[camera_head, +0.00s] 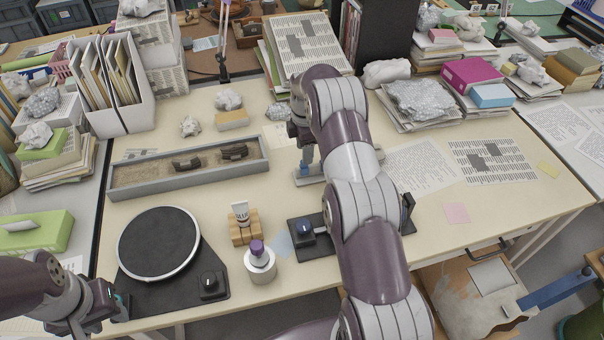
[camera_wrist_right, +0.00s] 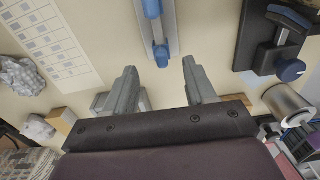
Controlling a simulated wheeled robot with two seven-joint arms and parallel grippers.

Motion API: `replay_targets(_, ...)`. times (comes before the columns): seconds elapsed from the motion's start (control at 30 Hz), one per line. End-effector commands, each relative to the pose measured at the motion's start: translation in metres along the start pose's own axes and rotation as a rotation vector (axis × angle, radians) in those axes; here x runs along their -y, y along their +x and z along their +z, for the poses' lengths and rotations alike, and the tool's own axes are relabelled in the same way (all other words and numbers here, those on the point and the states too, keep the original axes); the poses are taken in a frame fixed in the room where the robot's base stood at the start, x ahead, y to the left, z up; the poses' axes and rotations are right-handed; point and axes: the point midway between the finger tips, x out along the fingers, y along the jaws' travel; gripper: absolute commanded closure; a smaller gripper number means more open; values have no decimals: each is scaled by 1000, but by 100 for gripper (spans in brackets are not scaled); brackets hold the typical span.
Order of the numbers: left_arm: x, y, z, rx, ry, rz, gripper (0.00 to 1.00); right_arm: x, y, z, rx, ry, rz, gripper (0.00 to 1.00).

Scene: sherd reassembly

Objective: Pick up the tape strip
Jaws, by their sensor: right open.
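I cannot clearly make out a tape strip. A pale blue patch (camera_head: 283,243) lies on the table beside a black device with a blue knob (camera_head: 303,229); I cannot tell whether it is the strip. My right gripper (camera_wrist_right: 160,72) is open and empty in the wrist view, its fingers pointing at a grey bar with blue parts (camera_wrist_right: 166,28). In the head view my right arm hides most of this gripper, which is over the table near the grey bar (camera_head: 306,172). My left gripper (camera_head: 118,302) is at the lower left, by the turntable; its jaws are unclear.
A grey tray (camera_head: 190,189) holds dark sherds. Papers and piled boxes line the back. The right front tabletop (camera_head: 500,215) is largely clear.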

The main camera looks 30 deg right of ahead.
Motion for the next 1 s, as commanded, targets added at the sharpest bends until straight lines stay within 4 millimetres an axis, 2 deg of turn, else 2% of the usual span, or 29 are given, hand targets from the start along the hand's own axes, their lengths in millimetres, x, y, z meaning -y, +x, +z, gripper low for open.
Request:
replay_targets(0.03, 0, 22, 2, 0, 0, 0, 61, 0, 21, 0, 0, 0, 2, 45)
replay_targets(0.17, 0, 40, 4, -1, 0, 0, 61, 0, 41, 0, 0, 1, 2, 45)
replay_targets(0.27, 0, 27, 3, 0, 0, 0, 61, 0, 48, -1, 0, 1, -1, 45)
replay_targets(0.4, 0, 26, 3, -1, 0, 0, 61, 0, 68, -1, 0, 1, 1, 45)
replay_targets(0.63, 0, 27, 3, -1, 0, 0, 61, -1, 70, -1, 0, 2, 3, 45)
replay_targets(0.77, 0, 27, 3, -1, 0, 0, 61, -1, 70, -1, 0, 2, 2, 87)
replay_targets(1.0, 0, 27, 3, -1, 0, 0, 61, -1, 70, -1, 0, 2, 2, 88)
